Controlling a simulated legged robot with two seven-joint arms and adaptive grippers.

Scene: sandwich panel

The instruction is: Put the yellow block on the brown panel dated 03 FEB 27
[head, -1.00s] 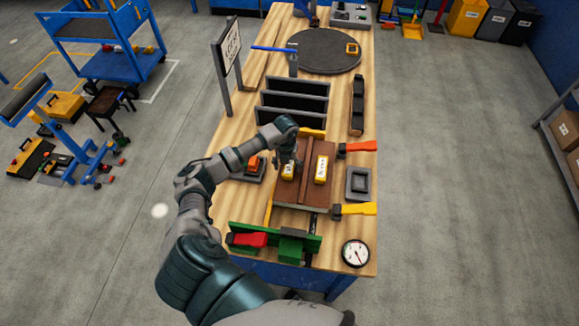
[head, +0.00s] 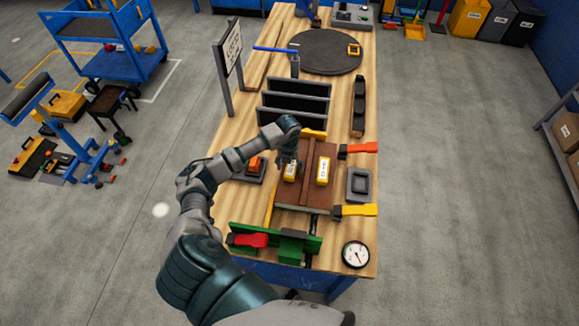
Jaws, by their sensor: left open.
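A brown panel (head: 300,195) lies in the middle of the workbench, with a raised brown strip down it. Two yellow blocks with white labels rest on it: the left yellow block (head: 290,173) left of the strip, and the right yellow block (head: 323,171) right of it. The print on the labels is too small to read, and I see no readable date on the panel. My left gripper (head: 288,161) is open just above and behind the left yellow block, partly hiding the panel's far left part. I cannot tell whether the fingers touch the block. My right gripper is not in view.
Red-orange (head: 358,148) and yellow (head: 355,210) clamp handles flank the panel's right side. A green bar (head: 275,236) stands in front, and a dark slotted rack (head: 293,105) behind. A grey square tray (head: 359,185) and a gauge (head: 355,254) sit at right.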

